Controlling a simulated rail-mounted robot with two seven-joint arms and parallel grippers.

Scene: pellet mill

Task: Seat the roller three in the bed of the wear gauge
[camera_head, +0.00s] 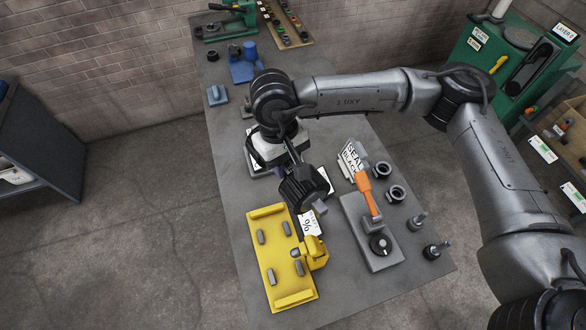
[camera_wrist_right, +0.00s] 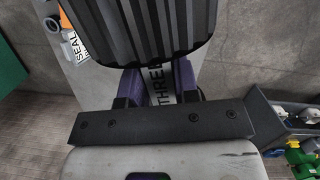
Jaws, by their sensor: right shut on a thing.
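Roller three (camera_head: 303,190) is a dark, ribbed cylinder with a light stub at its end. My right gripper (camera_head: 292,163) is shut on it and holds it near the far end of the yellow wear gauge (camera_head: 285,285). The gauge's bed has several grey posts and a yellow clamp-like part on its right side. The gap between roller and bed is hard to judge. In the right wrist view the roller (camera_wrist_right: 140,28) fills the top, beyond the two purple fingers (camera_wrist_right: 157,85). Part of a label reading "THREE" shows between them. My left gripper is not in view.
Right of the gauge stands a grey fixture (camera_head: 362,232) with an orange handle (camera_head: 367,193) and a black knob. Dark rings (camera_head: 397,193) and small posted parts (camera_head: 436,250) stand along the right edge. A blue fixture (camera_head: 243,70) and green press (camera_head: 230,22) are farther back.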

